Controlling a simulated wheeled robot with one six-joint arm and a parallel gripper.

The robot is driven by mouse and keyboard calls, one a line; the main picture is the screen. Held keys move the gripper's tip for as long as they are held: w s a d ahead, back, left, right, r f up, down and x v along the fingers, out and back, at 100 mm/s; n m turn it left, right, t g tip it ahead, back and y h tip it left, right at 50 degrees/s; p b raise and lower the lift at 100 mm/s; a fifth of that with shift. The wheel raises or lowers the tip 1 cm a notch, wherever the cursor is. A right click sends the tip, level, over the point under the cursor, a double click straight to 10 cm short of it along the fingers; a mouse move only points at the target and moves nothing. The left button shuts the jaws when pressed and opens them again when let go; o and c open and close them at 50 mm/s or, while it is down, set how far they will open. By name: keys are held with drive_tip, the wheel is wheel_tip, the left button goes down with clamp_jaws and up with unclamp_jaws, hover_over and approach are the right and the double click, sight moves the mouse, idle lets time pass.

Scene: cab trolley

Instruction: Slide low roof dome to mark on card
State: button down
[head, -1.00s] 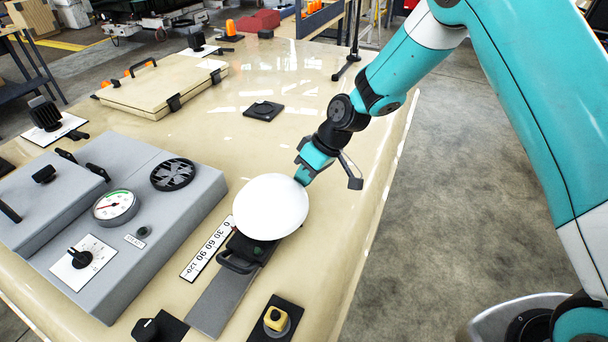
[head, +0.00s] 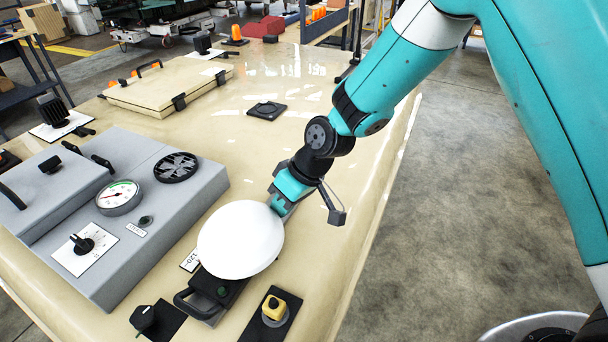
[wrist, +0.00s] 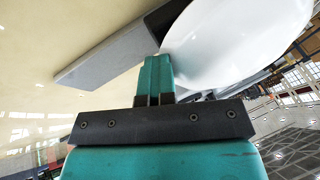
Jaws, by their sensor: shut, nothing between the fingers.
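The white roof dome (head: 240,240) sits low on a black carriage with a handle (head: 186,306) at the near end of its track. It also shows in the wrist view (wrist: 235,40). The scale card (head: 190,261) is mostly hidden behind the dome; only its 120 end shows. The grey rail (wrist: 105,62) runs out behind the dome in the wrist view. My gripper (head: 283,208) is shut and empty at the dome's far side. Its fingertips (wrist: 157,60) are at the dome's rim; I cannot tell whether they touch.
A grey console (head: 120,225) with a gauge and a knob stands left of the dome. A yellow button (head: 273,308) and a black knob (head: 143,318) are close by in front. A beige hatch (head: 165,88) lies further back. The tabletop right of the dome is clear.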

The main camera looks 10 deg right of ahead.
drive_tip(key=w+d+f+b+v, duration=0.1)
drive_tip(key=w+b+v, duration=0.1)
drive_tip(key=v, duration=1.1)
drive_tip(key=s+d+r, duration=0.2)
drive_tip(key=s, duration=0.5)
drive_tip(key=s+d+r+m+h, duration=0.1)
drive_tip(key=s+d+r, duration=0.1)
drive_tip(key=s, duration=0.5)
drive_tip(key=s+d+r+m, duration=0.1)
drive_tip(key=s+r, duration=0.3)
drive_tip(key=s, duration=0.4)
drive_tip(key=shift+d+h, duration=0.3)
drive_tip(key=shift+d, duration=0.5)
drive_tip(key=shift+r, duration=0.1)
